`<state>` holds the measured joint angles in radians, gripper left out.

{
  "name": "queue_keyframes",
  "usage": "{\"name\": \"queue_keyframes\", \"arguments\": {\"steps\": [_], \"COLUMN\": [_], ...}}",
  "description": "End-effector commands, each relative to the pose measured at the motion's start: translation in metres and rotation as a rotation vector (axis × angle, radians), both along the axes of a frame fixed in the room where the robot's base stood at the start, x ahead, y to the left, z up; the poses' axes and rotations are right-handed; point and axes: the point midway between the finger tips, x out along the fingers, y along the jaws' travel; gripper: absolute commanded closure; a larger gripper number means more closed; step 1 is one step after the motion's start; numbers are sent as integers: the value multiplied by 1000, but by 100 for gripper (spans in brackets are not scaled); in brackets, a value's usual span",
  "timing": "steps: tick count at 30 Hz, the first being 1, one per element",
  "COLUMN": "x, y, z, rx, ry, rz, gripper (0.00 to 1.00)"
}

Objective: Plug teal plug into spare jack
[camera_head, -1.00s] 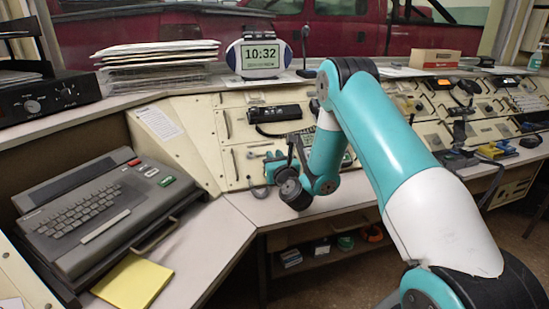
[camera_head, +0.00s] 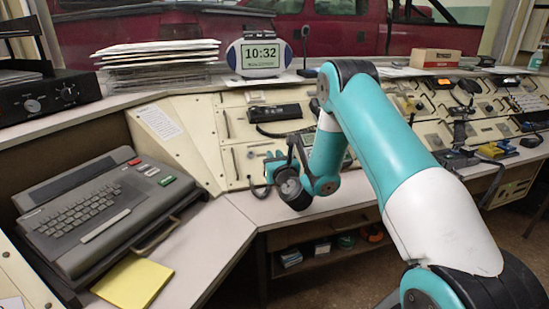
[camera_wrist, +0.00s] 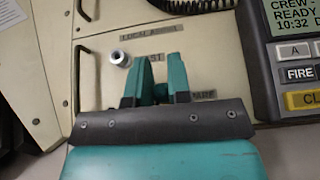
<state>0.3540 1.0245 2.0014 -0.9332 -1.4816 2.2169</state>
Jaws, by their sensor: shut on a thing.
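My gripper (camera_wrist: 163,62) is in front of the cream console panel in the wrist view, with its two teal fingers pointing up the picture. It is shut on the teal plug (camera_wrist: 160,93), which shows only as a darker teal piece between the fingers. The spare jack itself is hidden behind the gripper; part of its label, ending in "ARE" (camera_wrist: 203,95), shows just right of the fingers. In the head view my gripper (camera_head: 275,163) is close to the panel's lower part, and the plug cannot be made out there.
A round silver fitting (camera_wrist: 120,58) stands out left of the fingers, under a "LOCAL" label (camera_wrist: 148,33). A dark handle (camera_wrist: 83,85) is farther left. A screen unit with keys (camera_wrist: 295,60) is at right. A handset (camera_head: 275,113) lies above my gripper.

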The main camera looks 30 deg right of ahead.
Motion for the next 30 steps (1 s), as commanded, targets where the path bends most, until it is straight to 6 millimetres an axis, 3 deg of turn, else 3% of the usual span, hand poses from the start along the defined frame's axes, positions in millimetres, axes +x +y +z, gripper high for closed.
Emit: {"name": "queue_keyframes", "arguments": {"steps": [11,12,15,16,30], "x": [1,1,1,1,-6], "y": [0,0,0,0,10], "z": [-3,-3,-3,-3,-9], "rx": [0,-1,0,0,1], "ry": [1,1,1,1,0], "rz": [1,1,1,1,7], "gripper": [100,77,54,52,52]}}
